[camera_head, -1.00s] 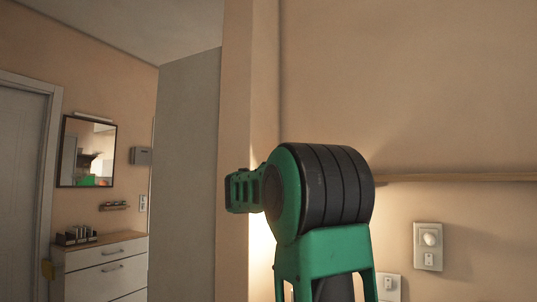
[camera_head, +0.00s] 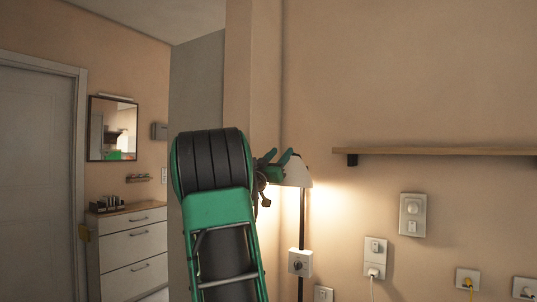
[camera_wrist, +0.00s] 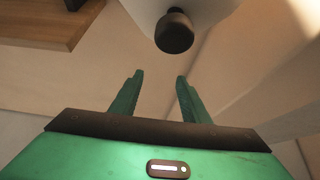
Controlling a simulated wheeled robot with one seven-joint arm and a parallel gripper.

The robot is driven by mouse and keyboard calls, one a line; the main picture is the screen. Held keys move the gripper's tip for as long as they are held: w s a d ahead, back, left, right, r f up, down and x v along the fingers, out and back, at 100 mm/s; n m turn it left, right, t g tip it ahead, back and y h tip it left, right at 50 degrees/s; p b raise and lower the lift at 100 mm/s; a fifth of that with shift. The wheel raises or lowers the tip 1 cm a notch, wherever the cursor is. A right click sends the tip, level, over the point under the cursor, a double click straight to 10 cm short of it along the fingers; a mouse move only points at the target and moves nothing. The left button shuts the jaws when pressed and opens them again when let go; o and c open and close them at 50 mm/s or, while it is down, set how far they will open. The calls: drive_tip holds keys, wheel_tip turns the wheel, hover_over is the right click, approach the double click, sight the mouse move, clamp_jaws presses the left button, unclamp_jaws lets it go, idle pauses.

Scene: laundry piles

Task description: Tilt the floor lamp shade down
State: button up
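The floor lamp's white shade (camera_head: 299,174) is lit and sits on a dark upright pole (camera_head: 301,222) near the wall corner. My gripper (camera_head: 281,158) is at the upper left of the shade and overlaps it in the head view; contact cannot be told there. In the wrist view the pale shade (camera_wrist: 145,10) fills the top middle, with a round black knob (camera_wrist: 174,32) on it. My gripper's two green fingers (camera_wrist: 160,76) are open there, with nothing between them. The knob appears beyond the fingertips. My arm hides part of the lamp's surroundings.
A wooden wall shelf (camera_head: 435,151) runs to the right of the lamp. Switches (camera_head: 412,215) and sockets (camera_head: 375,257) are on the wall below it. A white dresser (camera_head: 130,248) and a mirror (camera_head: 112,128) are at the left.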

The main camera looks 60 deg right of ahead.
drive_tip(key=shift+w+a+f, duration=0.15)
drive_tip(key=shift+a+f, duration=0.15)
drive_tip(key=shift+a, duration=0.05)
drive_tip(key=v, duration=1)
idle(0.4)
